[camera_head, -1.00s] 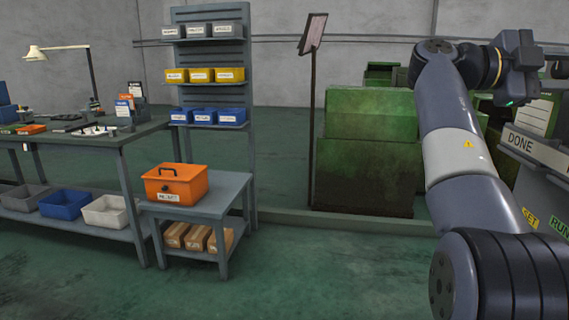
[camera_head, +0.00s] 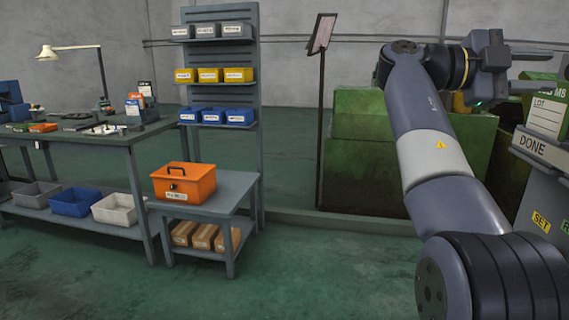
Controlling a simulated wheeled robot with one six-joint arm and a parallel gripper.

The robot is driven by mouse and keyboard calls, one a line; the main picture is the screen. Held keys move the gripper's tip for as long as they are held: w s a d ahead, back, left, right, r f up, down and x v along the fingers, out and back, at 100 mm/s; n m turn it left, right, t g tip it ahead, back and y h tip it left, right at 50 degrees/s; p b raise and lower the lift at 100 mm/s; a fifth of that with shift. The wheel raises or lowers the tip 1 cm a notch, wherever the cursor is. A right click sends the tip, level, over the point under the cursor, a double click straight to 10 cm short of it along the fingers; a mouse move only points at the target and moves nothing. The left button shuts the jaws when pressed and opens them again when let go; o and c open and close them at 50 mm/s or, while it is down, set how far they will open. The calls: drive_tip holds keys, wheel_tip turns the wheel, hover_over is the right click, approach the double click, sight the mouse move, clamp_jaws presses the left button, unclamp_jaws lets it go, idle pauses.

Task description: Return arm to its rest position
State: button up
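My arm (camera_head: 430,155) rises from the lower right and bends at the top, with its upper end turned to the right. My gripper (camera_head: 533,68) is at the upper right, pointing right. Its two grey fingers are apart, with nothing seen between them. It is in the air, above and to the left of a green and white box labelled LOT (camera_head: 547,110).
A grey stand marked DONE (camera_head: 540,150) is close on the right. Green machinery (camera_head: 365,160) stands behind my arm. An orange case (camera_head: 185,183) sits on a small table (camera_head: 232,190) beside a bin rack and a workbench (camera_head: 90,135). The floor in front is clear.

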drive_tip(key=x, duration=0.6)
drive_tip(key=shift+s+d+f, duration=0.1)
drive_tip(key=shift+d, duration=0.3)
drive_tip(key=shift+r+n+p, duration=0.25)
drive_tip(key=shift+n+p, duration=0.25)
drive_tip(key=shift+p, duration=0.05)
drive_tip(key=shift+a+n+p, duration=0.15)
drive_tip(key=shift+n+p, duration=0.25)
drive_tip(key=shift+f+n+p, duration=0.15)
drive_tip(key=shift+n+p, duration=0.5)
drive_tip(key=shift+n, duration=0.15)
drive_tip(key=shift+f, duration=0.1)
